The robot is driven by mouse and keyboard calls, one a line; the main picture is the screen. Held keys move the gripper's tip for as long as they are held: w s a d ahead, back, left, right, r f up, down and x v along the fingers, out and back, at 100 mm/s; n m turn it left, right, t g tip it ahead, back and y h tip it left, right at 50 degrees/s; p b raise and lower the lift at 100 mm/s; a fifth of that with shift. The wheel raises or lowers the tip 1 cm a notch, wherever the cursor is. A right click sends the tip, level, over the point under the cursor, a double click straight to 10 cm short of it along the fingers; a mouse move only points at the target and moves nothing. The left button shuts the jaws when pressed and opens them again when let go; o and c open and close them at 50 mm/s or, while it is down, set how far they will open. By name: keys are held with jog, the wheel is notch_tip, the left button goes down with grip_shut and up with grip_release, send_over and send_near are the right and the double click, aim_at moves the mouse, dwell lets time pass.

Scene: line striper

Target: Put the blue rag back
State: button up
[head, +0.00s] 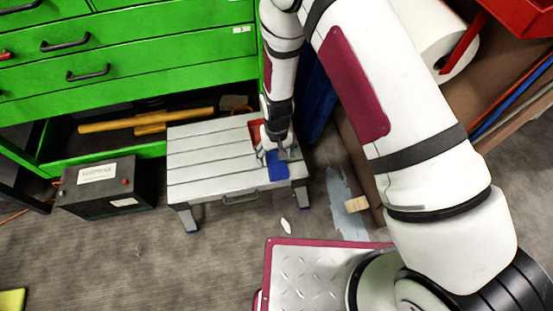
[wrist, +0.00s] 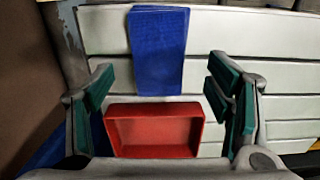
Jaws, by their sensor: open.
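The blue rag (head: 278,168) lies flat on the grey slatted step platform (head: 205,165), near its right end. In the wrist view the blue rag (wrist: 157,50) is a flat rectangle beyond a shallow red tray (wrist: 155,135). The red tray (head: 255,131) looks empty, and its near edge is cut off by my gripper in the wrist view. My gripper (head: 279,152) is over the right end of the platform, pointing down. In the wrist view its green-padded fingers (wrist: 161,84) are wide apart with nothing held between them. I cannot tell its exact height above the rag.
A black battery (head: 98,187) sits left. Blue material (head: 318,100) and a brown panel are close on the right. Open floor (head: 130,255) lies in front.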

notch_tip(320, 180, up, 7)
jog(key=p, duration=0.1)
jog(key=shift+p, duration=0.35)
jog(key=shift+r, duration=0.1)
notch_tip(320, 180, up, 14)
send_over(277, 163)
jog(key=d, duration=0.4)
jog(key=s+d+r+m, duration=0.1)
jog(key=s+d+r, duration=0.1)
jog(key=d+r, duration=0.35)
jog(key=s+d+r, duration=0.2)
jog(key=s+r, duration=0.1)
jog(key=r, duration=0.6)
jog(key=s+d+r, duration=0.3)
jog(key=s, duration=0.5)
jog(key=s+d+r+m, duration=0.1)
jog(key=s+d+r, duration=0.3)
jog(key=s, duration=0.4)
jog(key=s+d+r+m, duration=0.1)
jog(key=s+d+r, duration=0.2)
jog(key=s, duration=0.5)
jog(key=shift+s+d+r+t, duration=0.15)
jog(key=shift+d+r+t, duration=0.15)
jog(key=shift+r, duration=0.2)
notch_tip(277, 163, up, 24)
jog(key=t+p, duration=0.3)
jog(key=p, duration=1.8)
jog(key=shift+f+t+p, duration=0.25)
jog(key=shift+t+p, duration=0.05)
jog(key=shift+p, duration=0.05)
